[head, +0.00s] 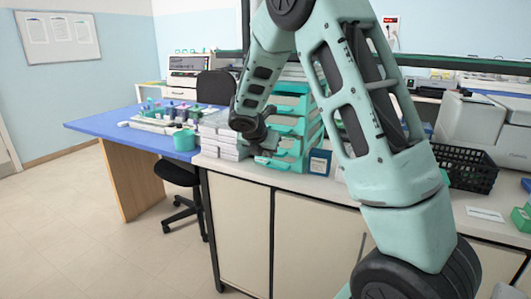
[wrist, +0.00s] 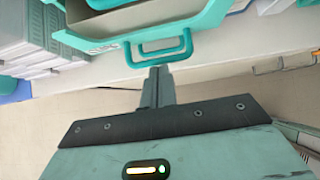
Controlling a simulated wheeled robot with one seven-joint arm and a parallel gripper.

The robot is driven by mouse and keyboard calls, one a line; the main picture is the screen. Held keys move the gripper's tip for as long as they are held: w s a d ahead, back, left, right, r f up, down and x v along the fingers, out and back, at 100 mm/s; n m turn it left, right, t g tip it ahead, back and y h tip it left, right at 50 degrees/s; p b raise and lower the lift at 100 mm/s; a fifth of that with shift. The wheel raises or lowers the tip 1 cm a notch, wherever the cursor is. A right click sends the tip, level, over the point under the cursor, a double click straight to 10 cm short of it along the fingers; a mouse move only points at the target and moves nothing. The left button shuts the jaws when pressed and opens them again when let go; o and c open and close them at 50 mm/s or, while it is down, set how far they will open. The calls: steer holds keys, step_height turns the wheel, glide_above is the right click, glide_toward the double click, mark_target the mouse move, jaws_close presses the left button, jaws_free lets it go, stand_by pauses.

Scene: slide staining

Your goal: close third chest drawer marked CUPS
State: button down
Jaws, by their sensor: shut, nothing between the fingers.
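The small chest (head: 313,128) with teal drawers stands on the counter, partly hidden behind my arm. Several drawer fronts show in the head view, but no CUPS marking is readable. In the wrist view a teal drawer (wrist: 205,24) with a looped handle (wrist: 158,50) lies just ahead of my gripper, and part of its pale inside shows. My gripper (wrist: 158,72) is shut and empty, its fingertips at or very close to the handle; I cannot tell whether they touch. In the head view my gripper (head: 268,150) is at the chest's front left.
White stacked boxes (head: 222,138) stand close left of the chest. A dark blue box (head: 319,162) stands at its right on the counter (head: 345,190). A black basket (head: 466,168) is further right. A blue table (head: 100,122) and a chair (head: 214,88) are left.

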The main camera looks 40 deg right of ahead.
steer(key=shift+w+d+p, duration=0.25)
steer(key=shift+d+p, duration=0.1)
steer(key=shift+d, duration=0.35)
steer(key=shift+w+d+p, duration=0.2)
steer(key=shift+d+p, duration=0.1)
steer(key=shift+d, duration=0.35)
steer(key=shift+w+d+p, duration=0.25)
steer(key=shift+d+p, duration=0.1)
steer(key=shift+d, duration=0.35)
